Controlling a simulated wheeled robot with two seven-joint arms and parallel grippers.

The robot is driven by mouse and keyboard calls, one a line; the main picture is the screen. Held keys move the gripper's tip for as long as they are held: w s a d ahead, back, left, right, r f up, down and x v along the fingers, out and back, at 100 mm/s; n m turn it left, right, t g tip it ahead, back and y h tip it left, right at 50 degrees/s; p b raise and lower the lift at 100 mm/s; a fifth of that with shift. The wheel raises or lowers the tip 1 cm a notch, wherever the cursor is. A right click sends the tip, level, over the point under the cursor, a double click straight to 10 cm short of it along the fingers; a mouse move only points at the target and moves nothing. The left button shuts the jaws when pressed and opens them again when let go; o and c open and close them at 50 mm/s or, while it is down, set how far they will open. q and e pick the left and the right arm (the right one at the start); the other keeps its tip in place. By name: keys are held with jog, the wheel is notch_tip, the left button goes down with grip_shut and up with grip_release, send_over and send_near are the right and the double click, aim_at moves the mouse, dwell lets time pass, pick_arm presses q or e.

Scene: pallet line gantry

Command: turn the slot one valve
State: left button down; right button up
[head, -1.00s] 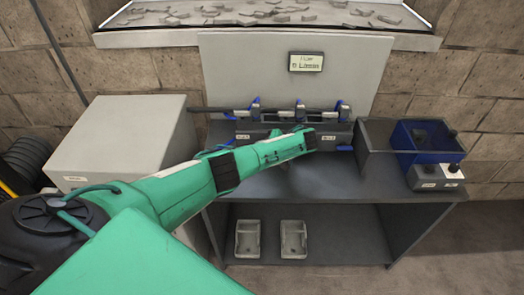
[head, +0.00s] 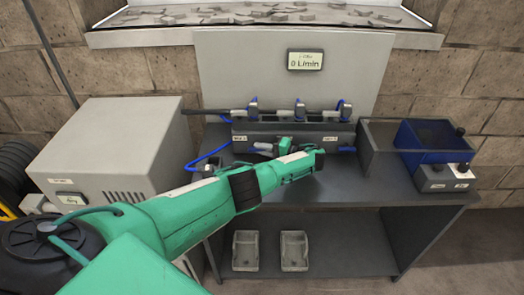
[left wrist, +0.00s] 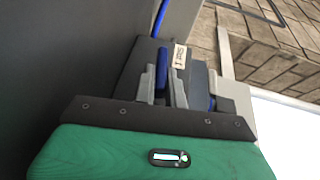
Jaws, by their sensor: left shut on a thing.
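The valve manifold, a dark grey block (head: 290,132), stands at the back of the workbench with white slot labels on its front. The slot one label (left wrist: 180,57) shows in the left wrist view just beside my fingers. A blue valve handle (left wrist: 162,68) stands between the two grey fingers of my left gripper (left wrist: 161,84), which is shut on it. In the head view my left gripper (head: 264,149) is at the manifold's left front, mostly masked by my wrist. Another blue handle (head: 347,149) is at the manifold's right end. My right gripper is not in view.
A panel display (head: 305,60) above reads 0 L/min. A grey cabinet (head: 108,150) stands left. A dark tray (head: 375,155), a blue bin (head: 428,145) and a button box (head: 446,177) are at the right. Two trays (head: 246,250) lie on the lower shelf.

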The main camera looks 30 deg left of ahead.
pick_arm(q)
jog(key=shift+w+r, duration=0.1)
jog(key=c, duration=1.5)
grip_release()
jog(key=shift+o, duration=0.2)
